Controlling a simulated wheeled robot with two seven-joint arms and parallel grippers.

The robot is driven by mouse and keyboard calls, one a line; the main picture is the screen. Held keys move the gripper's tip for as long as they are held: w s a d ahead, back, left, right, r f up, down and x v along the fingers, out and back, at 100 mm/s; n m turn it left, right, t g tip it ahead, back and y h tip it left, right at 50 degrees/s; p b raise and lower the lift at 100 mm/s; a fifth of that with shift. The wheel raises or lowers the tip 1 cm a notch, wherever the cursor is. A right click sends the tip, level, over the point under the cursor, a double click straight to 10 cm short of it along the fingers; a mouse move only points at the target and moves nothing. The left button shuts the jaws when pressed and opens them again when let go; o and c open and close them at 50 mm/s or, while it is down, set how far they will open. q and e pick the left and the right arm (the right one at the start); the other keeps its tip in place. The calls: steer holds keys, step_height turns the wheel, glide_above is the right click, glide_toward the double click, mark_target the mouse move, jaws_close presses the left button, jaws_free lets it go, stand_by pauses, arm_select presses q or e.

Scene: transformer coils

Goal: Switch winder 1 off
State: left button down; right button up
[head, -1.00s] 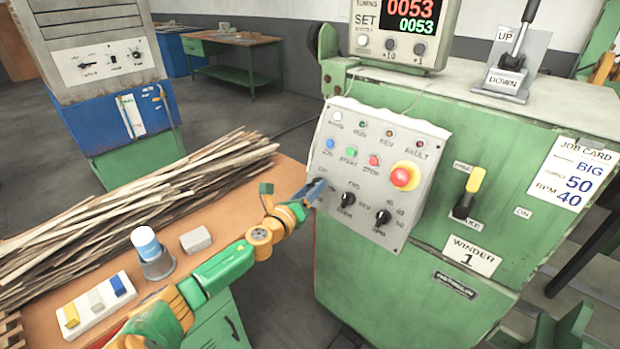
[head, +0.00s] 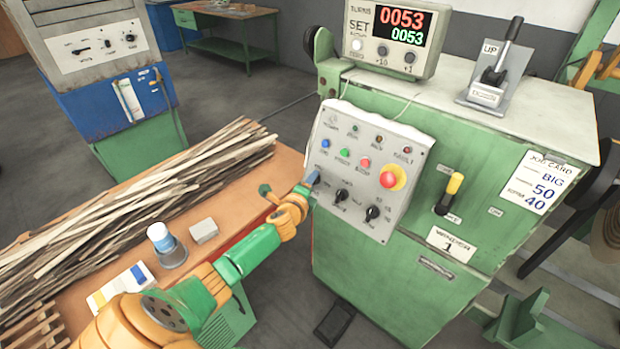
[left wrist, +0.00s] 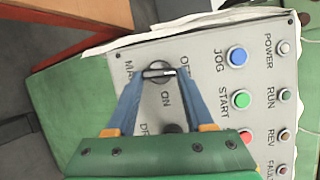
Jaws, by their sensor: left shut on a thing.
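Winder 1 (head: 415,275) is the green cabinet at the right in the head view, with a grey control panel (head: 375,158) on its front. My left gripper (head: 313,180) is at the panel's left edge. In the left wrist view its two blue fingers (left wrist: 160,75) are closed on the dark rotary main switch (left wrist: 158,72), with OFF and ON labels beside it. The knob's white line lies across the picture, towards the OFF label side. The POWER lamp (left wrist: 282,47) looks pale; I cannot tell if it is lit. My right gripper is not in view.
A red stop button (head: 388,180) and two more black knobs share the panel. The counter (head: 392,38) shows 0053 twice.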

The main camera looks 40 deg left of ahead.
arm_select(q)
steer(key=shift+r+n+p, duration=0.15)
steer(key=shift+n+p, duration=0.35)
steer(key=shift+n, duration=0.2)
steer(key=shift+g, duration=0.3)
steer(key=shift+c, duration=1.4)
jaws_free()
steer(key=p+v, duration=0.1)
steer(key=v, duration=0.6)
steer(key=shift+p, duration=0.4)
steer(key=shift+a, duration=0.1)
